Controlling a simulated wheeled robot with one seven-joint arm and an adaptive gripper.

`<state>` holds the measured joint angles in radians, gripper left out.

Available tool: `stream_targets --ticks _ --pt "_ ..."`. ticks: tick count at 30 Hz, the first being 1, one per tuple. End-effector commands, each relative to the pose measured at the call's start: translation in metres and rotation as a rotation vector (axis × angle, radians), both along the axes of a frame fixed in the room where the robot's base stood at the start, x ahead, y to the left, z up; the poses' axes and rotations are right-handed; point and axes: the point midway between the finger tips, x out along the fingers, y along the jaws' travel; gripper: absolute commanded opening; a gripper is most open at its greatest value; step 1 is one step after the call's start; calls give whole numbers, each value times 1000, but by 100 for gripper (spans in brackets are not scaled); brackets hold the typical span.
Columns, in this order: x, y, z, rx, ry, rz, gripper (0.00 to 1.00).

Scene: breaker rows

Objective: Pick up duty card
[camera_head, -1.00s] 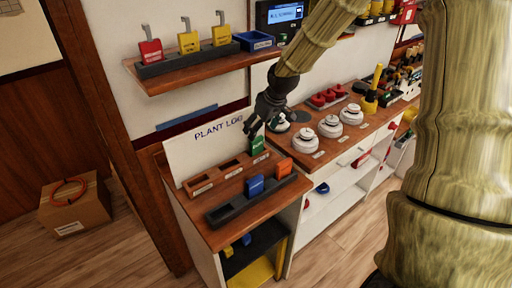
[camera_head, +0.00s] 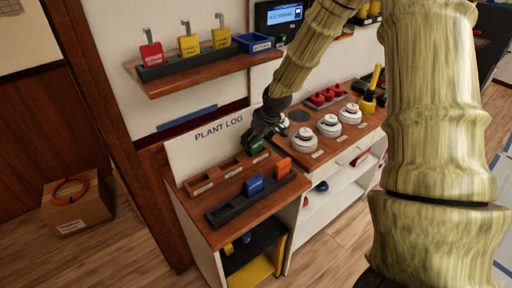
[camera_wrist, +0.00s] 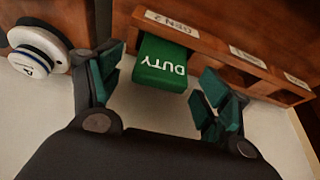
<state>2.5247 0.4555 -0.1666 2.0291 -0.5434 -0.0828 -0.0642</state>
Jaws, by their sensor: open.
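The green duty card (camera_wrist: 160,66) stands in the end slot of a wooden rack, its "DUTY" lettering upside down in the wrist view. In the head view the card (camera_head: 258,146) is partly hidden by my gripper (camera_head: 262,138). In the wrist view my gripper (camera_wrist: 160,98) is open, with one teal-padded finger on each side of the card. Neither finger visibly touches it. The wooden rack (camera_wrist: 215,45) carries paper labels along its edge.
A dark rack holds a blue card (camera_head: 254,185) and an orange card (camera_head: 283,167) in front. White round knobs (camera_head: 329,126) stand on the counter to the right. A shelf (camera_head: 190,73) with red and yellow tags hangs above. A cardboard box (camera_head: 76,203) sits on the floor.

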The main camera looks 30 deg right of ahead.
Motion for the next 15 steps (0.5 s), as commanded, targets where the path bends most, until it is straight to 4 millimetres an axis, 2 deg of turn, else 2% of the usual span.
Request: stream_targets --ticks 8,11,15 --pt "1 0 -1 0 0 0 77" --pt "1 0 -1 0 0 0 62" --pt "1 0 -1 0 0 0 37"
